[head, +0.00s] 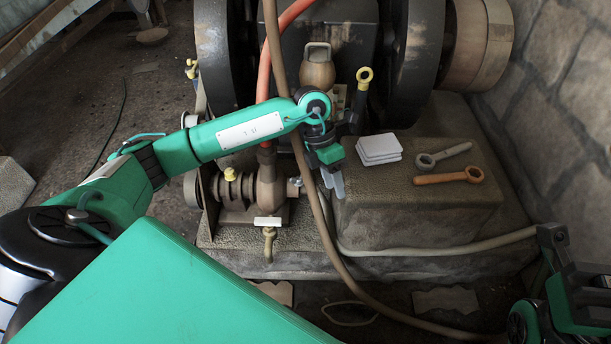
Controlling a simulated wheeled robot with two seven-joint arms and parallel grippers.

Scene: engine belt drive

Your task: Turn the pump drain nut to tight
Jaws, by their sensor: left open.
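The pump (268,187) is a brown metal body low at the front of the engine. A small silver nut (294,187) shows on its right side; I cannot tell for sure that it is the drain nut, or how tight it is. My left gripper (334,186) points down just right of that nut, apart from it, over the left edge of the stone block. Its pale fingers are open, with nothing seen between them. My right arm shows only at the lower right edge; its fingers are not visible.
A grey spanner (443,155), an orange spanner (450,178) and a white stack of pads (379,149) lie on the stone block (415,216). A brown hose (308,180) runs close by my left gripper. A brass tap (269,243) hangs below the pump.

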